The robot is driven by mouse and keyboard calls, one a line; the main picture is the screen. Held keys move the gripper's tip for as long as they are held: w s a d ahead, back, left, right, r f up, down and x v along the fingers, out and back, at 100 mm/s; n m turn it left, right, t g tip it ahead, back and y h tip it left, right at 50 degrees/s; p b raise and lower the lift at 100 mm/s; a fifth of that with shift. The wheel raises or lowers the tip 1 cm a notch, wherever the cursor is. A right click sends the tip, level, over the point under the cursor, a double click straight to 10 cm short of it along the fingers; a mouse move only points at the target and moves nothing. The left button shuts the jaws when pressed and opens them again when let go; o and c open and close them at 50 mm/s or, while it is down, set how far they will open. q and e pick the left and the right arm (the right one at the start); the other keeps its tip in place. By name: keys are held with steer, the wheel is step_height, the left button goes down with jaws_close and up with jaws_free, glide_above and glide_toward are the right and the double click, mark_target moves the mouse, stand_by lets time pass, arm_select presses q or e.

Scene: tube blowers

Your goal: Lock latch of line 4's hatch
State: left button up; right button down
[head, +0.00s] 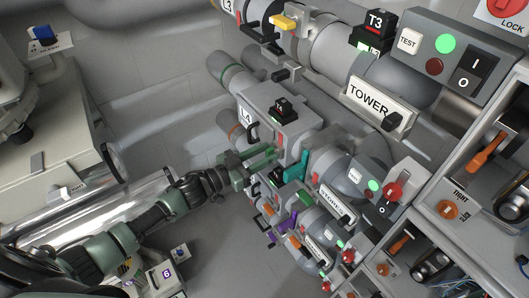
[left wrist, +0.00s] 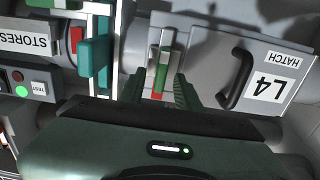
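The line 4 hatch is a grey panel with an L4 label (head: 245,117) and a black handle (head: 253,133) in the head view. In the left wrist view the L4 HATCH label (left wrist: 272,84) is upside down, beside the black handle (left wrist: 236,80). A latch with a green lever (left wrist: 165,58) and a red patch below it stands left of that handle. My left gripper (head: 264,156) reaches in from the left beside the hatch. Its fingers (left wrist: 157,91) are apart, with the latch between or just beyond them; contact cannot be told. My right gripper is not in view.
A teal lever (head: 296,168) stands close to the right of my left gripper, and it also shows in the left wrist view (left wrist: 94,52). The STORES sign (left wrist: 24,41) and its button panel are beyond it. Pipes and the TOWER unit (head: 369,97) crowd the upper right.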

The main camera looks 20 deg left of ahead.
arm_select(q)
jaws_close()
steer(key=shift+m, duration=0.3)
steer(key=m, duration=0.1)
steer(key=m+b, duration=0.1)
steer(key=shift+s+d+f+m, duration=0.1)
steer(key=shift+s+d+m, duration=0.05)
steer(key=shift+m, duration=0.25)
steer(key=m+b, duration=0.1)
steer(key=m, duration=0.2)
steer(key=m+b, duration=0.1)
steer(key=m, duration=0.2)
steer(key=m+b, duration=0.1)
steer(key=m, duration=0.2)
steer(key=shift+s+d+f, duration=0.25)
steer(key=shift+d+f, duration=0.05)
steer(key=shift+f, duration=0.05)
steer(key=m+b, duration=0.2)
steer(key=m, duration=0.1)
steer(key=m+b, duration=0.1)
steer(key=m, duration=0.1)
steer(key=shift+f, duration=0.25)
steer(key=shift+m, duration=0.4)
